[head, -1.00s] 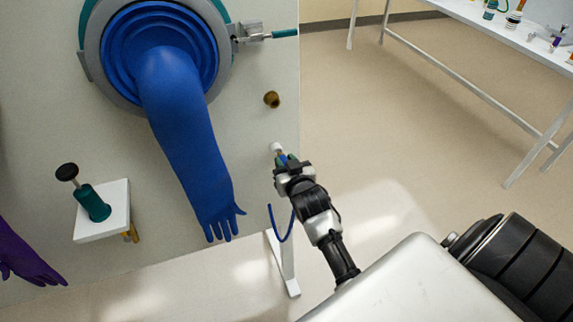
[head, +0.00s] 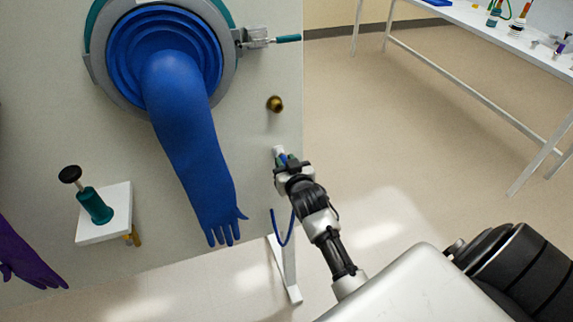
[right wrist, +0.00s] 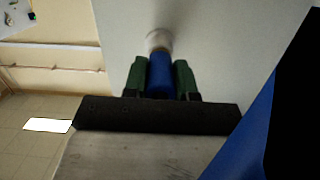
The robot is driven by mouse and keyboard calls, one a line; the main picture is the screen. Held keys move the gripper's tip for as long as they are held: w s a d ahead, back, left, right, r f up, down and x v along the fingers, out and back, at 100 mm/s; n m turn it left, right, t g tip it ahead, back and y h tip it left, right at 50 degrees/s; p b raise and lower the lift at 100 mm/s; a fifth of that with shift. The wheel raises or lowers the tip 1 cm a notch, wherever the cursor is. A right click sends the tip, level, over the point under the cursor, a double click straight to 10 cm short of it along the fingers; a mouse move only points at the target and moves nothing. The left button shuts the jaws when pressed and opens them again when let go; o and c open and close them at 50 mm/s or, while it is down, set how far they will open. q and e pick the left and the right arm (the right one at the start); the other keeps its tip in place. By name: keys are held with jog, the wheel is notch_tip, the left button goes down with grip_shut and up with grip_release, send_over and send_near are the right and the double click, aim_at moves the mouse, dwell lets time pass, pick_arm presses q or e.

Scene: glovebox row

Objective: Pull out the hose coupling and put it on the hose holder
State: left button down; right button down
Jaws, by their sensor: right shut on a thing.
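My right gripper (head: 284,166) is shut on the blue hose coupling (right wrist: 160,75), which sits between its two green fingertips in the right wrist view. A pale round fitting (right wrist: 158,40) is at the coupling's far end, against the pale panel; it also shows in the head view (head: 278,150). I cannot tell whether the coupling is still seated in it. My left gripper is not in view.
A blue glove (head: 190,150) hangs from its round port left of the gripper. A white leg (head: 288,270) stands below. The floor to the right is open, up to a white table (head: 480,35).

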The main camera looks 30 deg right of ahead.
jog(key=c, duration=0.8)
grip_release()
jog(key=shift+w, duration=0.1)
jog(key=shift+s, duration=0.3)
jog(key=v, duration=1)
jog(key=shift+s+a+b, duration=0.1)
jog(key=shift+a+b, duration=0.05)
jog(key=shift+b, duration=0.2)
